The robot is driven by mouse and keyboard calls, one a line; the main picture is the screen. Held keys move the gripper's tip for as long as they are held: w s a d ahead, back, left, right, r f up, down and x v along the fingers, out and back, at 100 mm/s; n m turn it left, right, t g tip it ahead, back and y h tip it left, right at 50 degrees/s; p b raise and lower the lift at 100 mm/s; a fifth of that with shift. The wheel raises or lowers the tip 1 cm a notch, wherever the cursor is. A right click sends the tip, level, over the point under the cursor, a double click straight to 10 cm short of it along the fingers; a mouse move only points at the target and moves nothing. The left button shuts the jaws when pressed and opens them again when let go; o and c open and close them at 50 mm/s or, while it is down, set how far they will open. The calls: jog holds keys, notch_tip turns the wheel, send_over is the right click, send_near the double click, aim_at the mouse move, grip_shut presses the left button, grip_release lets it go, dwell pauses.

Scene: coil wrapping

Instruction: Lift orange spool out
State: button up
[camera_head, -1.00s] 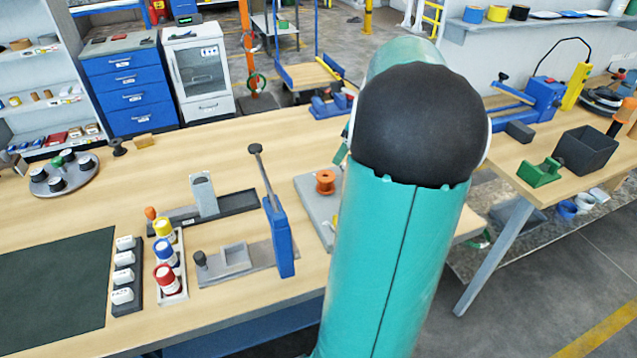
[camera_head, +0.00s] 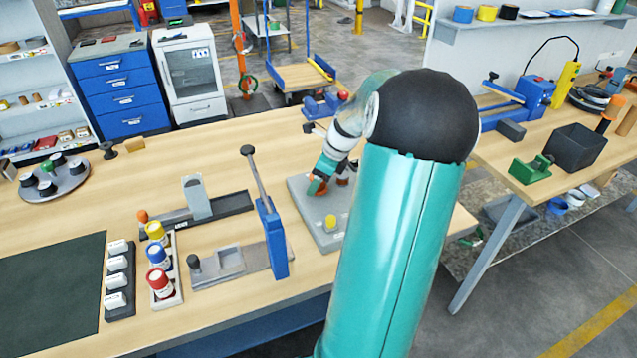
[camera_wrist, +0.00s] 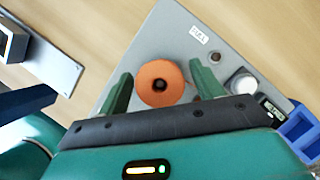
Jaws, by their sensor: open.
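The orange spool (camera_wrist: 160,83) stands on a grey base plate (camera_wrist: 165,40) and shows from above in the wrist view, round with a dark centre hole. My gripper (camera_wrist: 158,88) is open, with one green finger on each side of the spool. I cannot tell whether the fingers touch it or how far above the plate they are.
A yellow knob (camera_head: 330,222) stands on the plate's near part. A blue lever press (camera_head: 270,238) stands left of the plate. Red, blue and yellow bottles (camera_head: 160,255) stand in a rack further left. A white round knob (camera_wrist: 241,82) is right of the spool.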

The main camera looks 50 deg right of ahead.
jog(key=c, duration=1.1)
jog(key=shift+o, duration=0.2)
notch_tip(320, 180, up, 10)
